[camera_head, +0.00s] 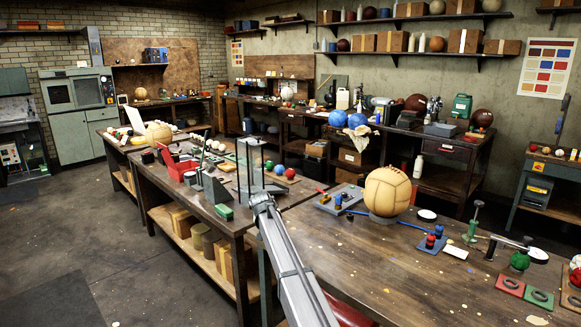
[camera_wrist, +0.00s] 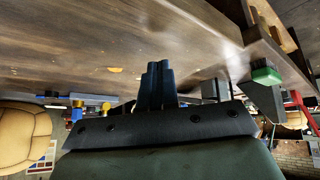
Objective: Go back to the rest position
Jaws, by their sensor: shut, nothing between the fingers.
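My gripper (camera_wrist: 157,68) shows in the wrist view as two dark fingers pressed together at the middle, with nothing between them. It is apart from the things on the bench. In the head view my grey arm rises from the bottom edge toward the front bench; I cannot make out its fingers there. A tan leather ball (camera_head: 387,191) sits on a small ring stand on the right bench. A tan ball also shows at the left edge of the wrist view (camera_wrist: 22,135), where the scene appears upside down.
The wooden bench (camera_head: 365,262) has bare room in front of the ball. A green-backed brush (camera_head: 224,212) and red, green and blue small balls (camera_head: 279,170) lie left of it. A tall clear-sided frame (camera_head: 250,160) stands behind the arm. Red and green pads (camera_head: 510,286) lie at right.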

